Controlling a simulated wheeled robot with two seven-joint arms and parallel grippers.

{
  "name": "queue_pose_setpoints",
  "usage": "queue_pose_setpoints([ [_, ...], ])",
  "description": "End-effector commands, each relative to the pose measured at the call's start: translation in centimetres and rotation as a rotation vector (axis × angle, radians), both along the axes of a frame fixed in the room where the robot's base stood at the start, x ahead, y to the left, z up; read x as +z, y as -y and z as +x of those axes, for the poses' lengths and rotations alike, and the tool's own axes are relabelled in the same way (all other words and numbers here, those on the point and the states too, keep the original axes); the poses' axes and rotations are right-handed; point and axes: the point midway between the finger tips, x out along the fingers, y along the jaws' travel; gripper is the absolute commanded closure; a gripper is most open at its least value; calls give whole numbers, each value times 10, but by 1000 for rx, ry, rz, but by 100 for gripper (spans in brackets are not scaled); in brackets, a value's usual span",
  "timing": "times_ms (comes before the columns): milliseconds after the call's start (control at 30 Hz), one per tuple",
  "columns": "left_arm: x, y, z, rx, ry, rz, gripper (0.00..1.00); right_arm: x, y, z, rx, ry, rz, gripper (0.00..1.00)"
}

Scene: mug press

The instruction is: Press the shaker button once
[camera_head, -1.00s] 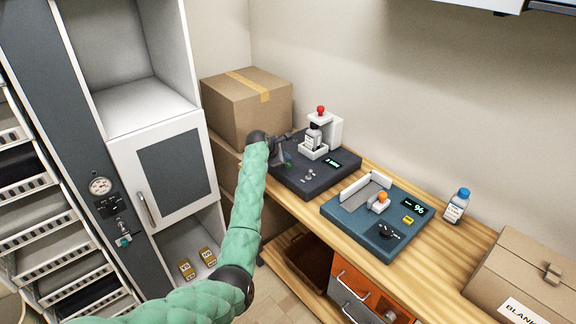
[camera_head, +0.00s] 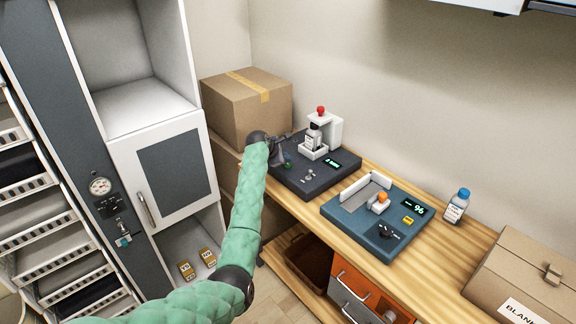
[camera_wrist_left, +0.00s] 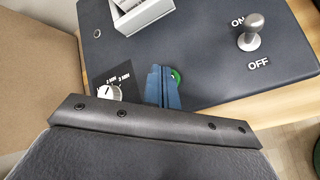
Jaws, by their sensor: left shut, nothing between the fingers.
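The shaker (camera_head: 316,183) is a dark grey box at the back left of the wooden bench, with a white holder (camera_head: 322,152) and a small lit display (camera_head: 333,164). My right gripper is not in view.
A dial (camera_wrist_left: 108,93) and an ON/OFF toggle (camera_wrist_left: 251,33) flank the button on the shaker top. A cardboard box (camera_head: 246,110) stands behind my left gripper.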

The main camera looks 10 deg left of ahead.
Motion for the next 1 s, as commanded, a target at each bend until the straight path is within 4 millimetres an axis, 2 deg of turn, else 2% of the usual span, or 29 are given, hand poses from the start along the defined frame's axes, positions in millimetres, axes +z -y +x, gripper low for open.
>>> queue_pose_setpoints([
  [733,0,0,0,0,0,0,100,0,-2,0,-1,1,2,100],
  [1000,-4,0,-1,0,-1,-1,100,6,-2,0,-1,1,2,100],
])
